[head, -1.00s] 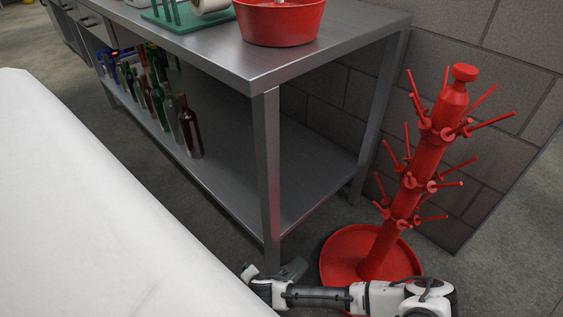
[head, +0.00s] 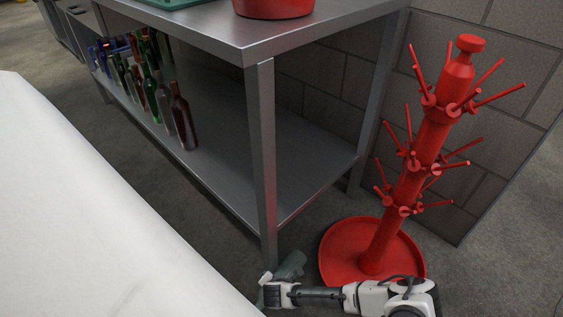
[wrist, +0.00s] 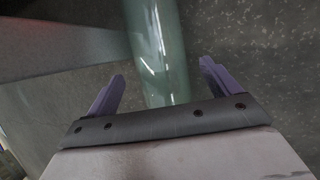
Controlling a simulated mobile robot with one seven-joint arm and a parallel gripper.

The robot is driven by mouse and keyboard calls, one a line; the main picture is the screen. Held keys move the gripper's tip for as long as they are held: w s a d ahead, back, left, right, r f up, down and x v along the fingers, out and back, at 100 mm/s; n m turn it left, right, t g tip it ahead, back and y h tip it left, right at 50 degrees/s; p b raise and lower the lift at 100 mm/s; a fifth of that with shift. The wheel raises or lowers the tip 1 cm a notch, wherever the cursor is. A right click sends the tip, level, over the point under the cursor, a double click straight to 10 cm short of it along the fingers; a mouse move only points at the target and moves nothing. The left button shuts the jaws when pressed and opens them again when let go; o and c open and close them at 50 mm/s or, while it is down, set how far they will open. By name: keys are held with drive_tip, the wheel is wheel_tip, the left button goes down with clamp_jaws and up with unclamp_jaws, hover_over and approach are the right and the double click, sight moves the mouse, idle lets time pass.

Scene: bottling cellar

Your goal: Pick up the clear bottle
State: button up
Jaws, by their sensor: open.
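A see-through, pale grey-green bottle (head: 291,265) appears to lie on the floor at the foot of the near bench leg. It fits the clear bottle, though its tint is greenish. In the wrist view the bottle (wrist: 157,45) runs down from the top edge between the two purple fingers, with gaps on both sides. My gripper (wrist: 162,72) is open and not closed on it. In the head view my gripper (head: 271,287) is low beside the bottle and hides part of it. The bottle's far end is out of the wrist view.
The steel bench leg (head: 262,170) stands close to the bottle. A red bottle tree (head: 422,165) on a round base is to the right. Several bottles, including a brown one (head: 182,118), stand on the lower shelf (head: 235,170). A white surface (head: 80,220) fills the left.

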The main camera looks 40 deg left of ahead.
drive_tip(key=shift+b+x, duration=0.45)
drive_tip(key=shift+x, duration=1.15)
drive_tip(key=shift+s, duration=0.15)
drive_tip(key=shift+c, duration=0.4)
drive_tip(key=c, duration=1.4)
drive_tip(key=shift+c, duration=0.2)
drive_tip(key=shift+r, duration=0.1)
